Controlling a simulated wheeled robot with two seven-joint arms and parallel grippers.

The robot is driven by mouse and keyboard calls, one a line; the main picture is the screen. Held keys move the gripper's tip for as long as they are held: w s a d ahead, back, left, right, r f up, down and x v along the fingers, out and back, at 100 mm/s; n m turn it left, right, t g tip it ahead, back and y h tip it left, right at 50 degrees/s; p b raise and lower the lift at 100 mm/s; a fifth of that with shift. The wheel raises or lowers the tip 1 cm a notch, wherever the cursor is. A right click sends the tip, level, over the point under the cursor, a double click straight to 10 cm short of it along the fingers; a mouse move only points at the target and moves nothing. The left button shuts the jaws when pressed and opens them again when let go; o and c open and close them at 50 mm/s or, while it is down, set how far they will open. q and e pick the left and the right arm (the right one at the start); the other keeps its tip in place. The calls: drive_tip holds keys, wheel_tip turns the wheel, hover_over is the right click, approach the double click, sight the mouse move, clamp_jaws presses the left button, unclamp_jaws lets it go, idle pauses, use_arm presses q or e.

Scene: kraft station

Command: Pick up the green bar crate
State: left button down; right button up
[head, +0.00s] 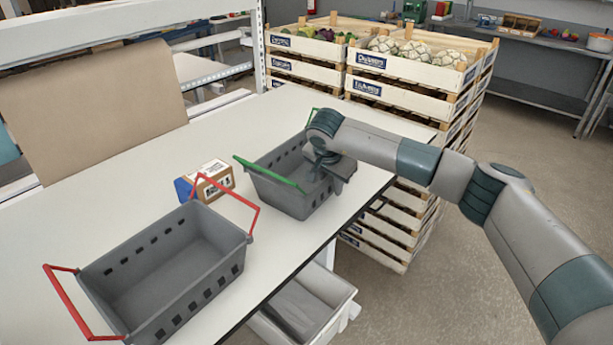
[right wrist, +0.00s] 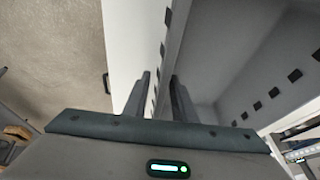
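The green bar crate is a grey basket (head: 265,187) with green bars, standing upright on the white table. One bar (head: 268,174) lies across its near-left side; part of the other shows at the far end. My right gripper (head: 325,165) is at the crate's right side and hides part of that rim. In the right wrist view, its two fingers (right wrist: 160,95) stand a small gap apart, with the crate's slotted wall (right wrist: 164,50) between them. I cannot tell whether they press on it. My left gripper is not in view.
A larger grey crate with red bars (head: 165,262) stands on the table (head: 105,205) at the near left. A small carton (head: 215,181) with a blue side sits between the crates. Stacked wooden produce crates (head: 400,90) stand beyond the table's right edge.

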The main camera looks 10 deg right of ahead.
idle(0.3)
clamp_jaws()
drive_tip(key=shift+r, duration=0.1)
idle(1.2)
